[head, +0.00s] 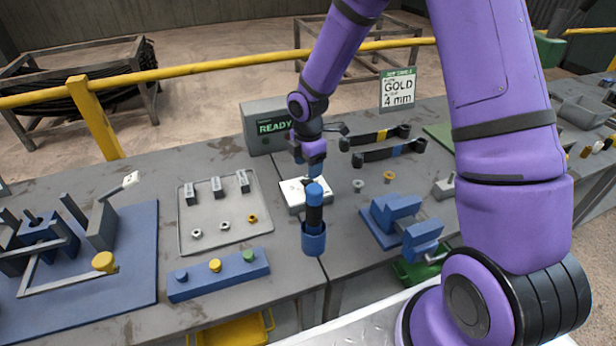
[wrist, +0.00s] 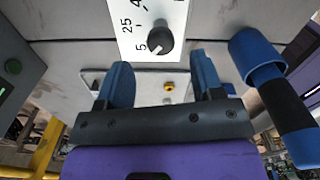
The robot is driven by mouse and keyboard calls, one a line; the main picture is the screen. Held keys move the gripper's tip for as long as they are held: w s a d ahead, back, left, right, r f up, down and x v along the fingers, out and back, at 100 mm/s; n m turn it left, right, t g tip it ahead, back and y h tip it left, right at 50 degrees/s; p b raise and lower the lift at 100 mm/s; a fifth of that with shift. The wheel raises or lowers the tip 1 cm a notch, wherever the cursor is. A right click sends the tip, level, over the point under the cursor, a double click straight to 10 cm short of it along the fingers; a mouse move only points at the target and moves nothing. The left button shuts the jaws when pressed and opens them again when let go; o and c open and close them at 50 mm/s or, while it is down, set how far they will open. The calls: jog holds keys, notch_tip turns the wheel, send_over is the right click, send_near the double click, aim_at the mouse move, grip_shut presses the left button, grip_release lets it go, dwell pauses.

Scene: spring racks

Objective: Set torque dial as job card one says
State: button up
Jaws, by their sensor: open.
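The torque dial is a dark round knob (wrist: 160,40) on a white plate (wrist: 128,30) marked 5, 25 and a partly cut-off number starting with 4. Its pale pointer mark seems to face the 5 side. In the head view the white dial plate (head: 291,197) lies on the bench, partly hidden by my gripper (head: 312,170). In the wrist view my gripper (wrist: 160,82) is open and empty, its blue fingertips just short of the knob and on either side of it. A job card (head: 398,91) at the back reads GOLD and 4 mm; its small print is unreadable.
A blue holder with a black-handled tool (head: 314,215) stands close in front of the dial. A grey READY box (head: 270,125) is behind it. Left are a parts tray (head: 217,236) and a blue button bar (head: 218,275); right is a blue fixture (head: 405,225).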

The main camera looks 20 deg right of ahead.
jog(key=shift+f, duration=2.35)
jog(key=c, duration=0.9)
